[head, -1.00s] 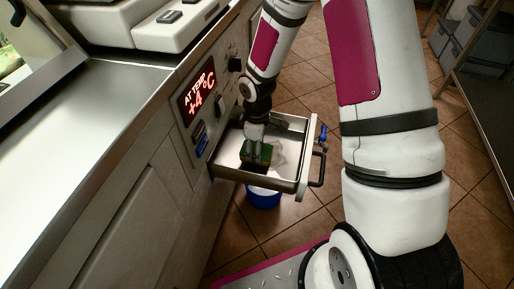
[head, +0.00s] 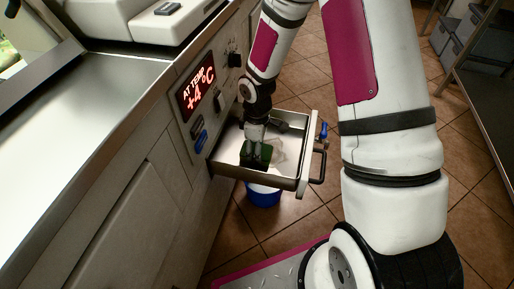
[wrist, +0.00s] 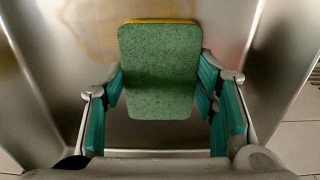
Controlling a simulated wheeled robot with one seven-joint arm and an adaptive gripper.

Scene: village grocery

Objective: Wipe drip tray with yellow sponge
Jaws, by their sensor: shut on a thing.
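The drip tray (head: 228,168) is a shallow metal drawer with a black handle, pulled out from the counter front. My gripper (head: 257,148) reaches down into it and is shut on the sponge (head: 254,159). In the wrist view the sponge (wrist: 160,72) shows a green scouring face with a thin yellow edge at the top, between the teal finger pads of my gripper (wrist: 160,90). A brownish stain (wrist: 107,40) marks the tray floor (wrist: 215,25) beyond and left of the sponge. Whether the sponge touches the floor cannot be told.
A blue bucket (head: 263,195) stands on the tiles below the tray. A blue valve (head: 323,131) sits at the tray's outer side. The counter front carries a red temperature display (head: 197,87). Grey bins (head: 468,35) stand on a rack at the upper right.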

